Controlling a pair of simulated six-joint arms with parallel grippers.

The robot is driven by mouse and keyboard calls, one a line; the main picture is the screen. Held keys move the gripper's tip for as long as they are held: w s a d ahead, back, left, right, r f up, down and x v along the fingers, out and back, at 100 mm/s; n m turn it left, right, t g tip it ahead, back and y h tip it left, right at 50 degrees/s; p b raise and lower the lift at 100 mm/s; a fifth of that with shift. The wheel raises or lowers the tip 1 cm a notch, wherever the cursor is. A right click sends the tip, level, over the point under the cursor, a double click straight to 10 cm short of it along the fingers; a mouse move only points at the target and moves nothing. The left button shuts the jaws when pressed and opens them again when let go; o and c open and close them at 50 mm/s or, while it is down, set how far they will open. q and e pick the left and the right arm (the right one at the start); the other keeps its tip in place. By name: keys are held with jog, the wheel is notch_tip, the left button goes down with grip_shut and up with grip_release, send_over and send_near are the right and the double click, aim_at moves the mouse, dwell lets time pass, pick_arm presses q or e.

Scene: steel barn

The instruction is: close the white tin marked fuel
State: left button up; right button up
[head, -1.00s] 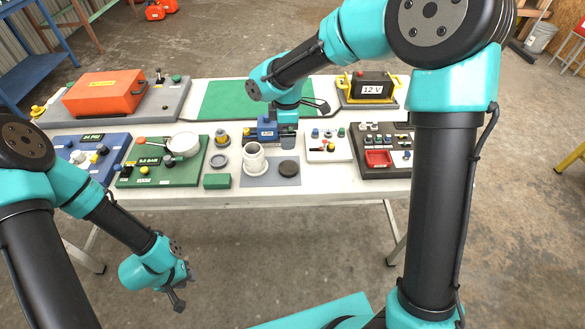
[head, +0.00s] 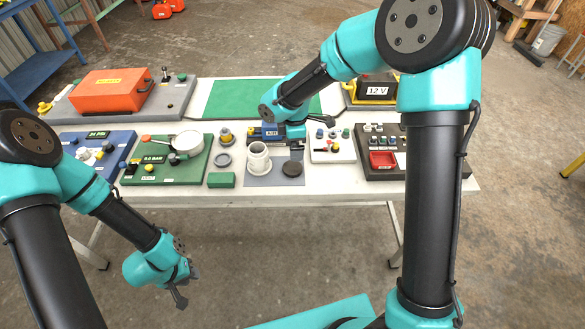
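The white tin (head: 258,160) stands upright on a grey mat (head: 262,181) at the front middle of the table. Its top looks open, and I cannot read any marking on it. A dark round lid (head: 292,169) lies flat on the mat, just right of the tin. My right gripper (head: 297,146) points down just behind the lid, apart from it as far as I can see; its fingers are small and partly hidden by its own wrist. My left gripper (head: 188,286) hangs in front of the table, its fingers apart and empty.
A green block (head: 221,180) and a grey disc (head: 223,160) are left of the mat.

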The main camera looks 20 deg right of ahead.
send_over(294, 167)
jog(key=shift+f, duration=2.6)
jog(key=shift+f, duration=0.1)
jog(key=shift+f, duration=2.5)
jog(key=shift+c, duration=0.5)
jog(key=c, duration=1)
jog(key=shift+o, duration=0.2)
jog(key=shift+r, duration=0.15)
